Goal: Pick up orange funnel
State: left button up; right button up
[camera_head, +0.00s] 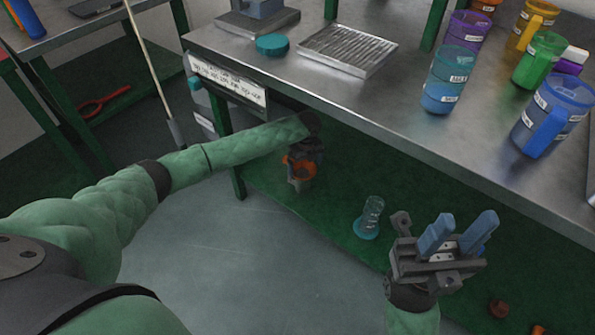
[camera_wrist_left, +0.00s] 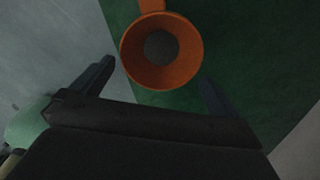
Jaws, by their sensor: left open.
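The orange funnel (camera_head: 303,172) is on or just above the green lower shelf, under the metal table, and is partly hidden by my left gripper. In the left wrist view the funnel (camera_wrist_left: 187,50) shows from above as a round orange cone with a dark grey centre and a tab at the top edge. My left gripper (camera_head: 300,160) is over the funnel. In the wrist view its dark fingers (camera_wrist_left: 155,72) are apart, one on each side of the funnel, with gaps to its rim. My right gripper (camera_head: 460,232) has blue fingers apart and is empty.
A clear cylinder with a teal base (camera_head: 368,218) stands on the lower shelf (camera_head: 330,215) to the right. A table leg (camera_head: 238,180) is left of the funnel.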

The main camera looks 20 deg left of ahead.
aim_at(304, 174)
pick_arm(q)
jog(key=f, duration=0.2)
jog(key=f+b, duration=0.1)
jog(key=f, duration=0.3)
jog(key=shift+w+a+b, duration=0.15)
jog(key=shift+a+b, duration=0.2)
jog(key=c, duration=0.8)
